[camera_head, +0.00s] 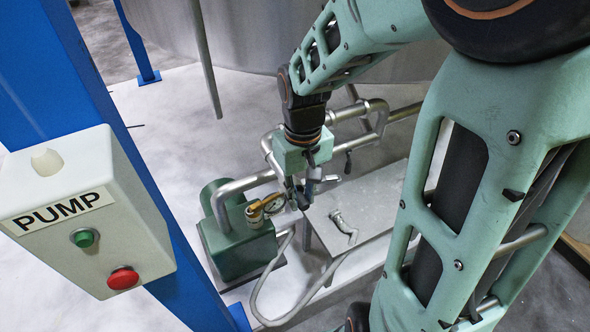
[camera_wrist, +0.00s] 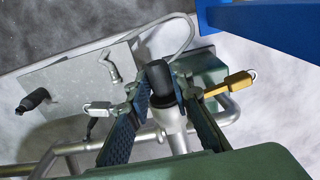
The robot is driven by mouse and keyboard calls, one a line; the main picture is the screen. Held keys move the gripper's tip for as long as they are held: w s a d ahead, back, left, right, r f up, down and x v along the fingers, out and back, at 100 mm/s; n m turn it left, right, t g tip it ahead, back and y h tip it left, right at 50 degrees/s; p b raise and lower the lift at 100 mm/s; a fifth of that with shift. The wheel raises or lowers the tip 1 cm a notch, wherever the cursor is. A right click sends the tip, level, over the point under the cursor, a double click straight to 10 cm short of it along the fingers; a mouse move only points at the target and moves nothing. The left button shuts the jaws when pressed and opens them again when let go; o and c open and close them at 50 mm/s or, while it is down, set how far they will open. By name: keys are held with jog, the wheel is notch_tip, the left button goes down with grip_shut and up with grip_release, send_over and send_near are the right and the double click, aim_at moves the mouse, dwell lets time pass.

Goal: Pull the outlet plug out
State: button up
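A dark-capped plug on a light grey neck (camera_wrist: 163,82) stands in the middle of the wrist view, between my gripper's two blue-textured fingers (camera_wrist: 165,105). My gripper also shows in the head view, pointing down at the outlet (camera_head: 303,190). The fingertips lie close on either side of the plug; I cannot tell whether they touch it. A brass-coloured lever (camera_wrist: 228,86) sticks out to the right of the plug and a silver lever (camera_wrist: 97,108) to the left. In the head view the gripper hides most of the plug.
A green pump (camera_head: 235,235) stands beside a grey plate (camera_head: 365,205). Silver pipes (camera_head: 375,108) run behind my gripper, and a grey hose (camera_head: 260,295) loops in front. A PUMP box (camera_head: 75,225) with green and red buttons is on a blue post (camera_head: 75,85) at left.

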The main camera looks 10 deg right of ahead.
grip_shut()
jog(key=shift+s, duration=0.1)
jog(key=shift+s+d+p, duration=0.25)
jog(key=shift+s, duration=0.6)
jog(key=shift+s+d+p, duration=0.2)
jog(key=shift+s+d, duration=0.1)
jog(key=shift+s, duration=0.6)
jog(key=shift+s+d+p, duration=0.25)
jog(key=shift+s, duration=0.6)
